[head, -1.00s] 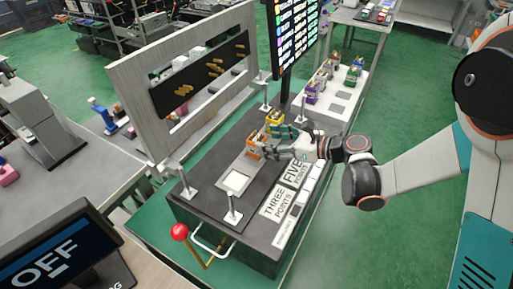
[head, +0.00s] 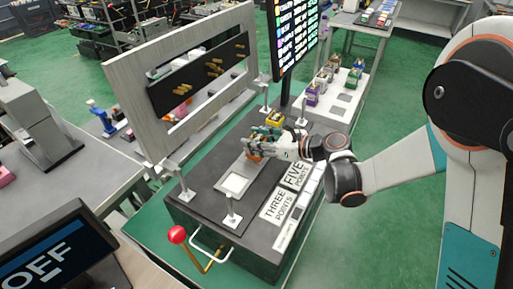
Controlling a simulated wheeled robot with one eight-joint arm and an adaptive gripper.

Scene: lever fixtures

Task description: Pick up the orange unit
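The orange unit (head: 254,155) sits on the dark fixture table, on the light strip behind the white square slot. My gripper (head: 257,143) comes in from the right and is at the orange unit, covering most of it. Only a small orange part shows below the fingers. Whether the fingers are closed on it is too small and hidden to tell. A yellow unit (head: 275,119) stands just behind my gripper.
A grey upright frame with a black pegged panel (head: 200,75) stands left of the fixture. Several metal posts (head: 232,219) rise from the dark table (head: 215,205). A red-knobbed lever (head: 177,234) is at the front. A white tray (head: 325,115) with several units lies behind.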

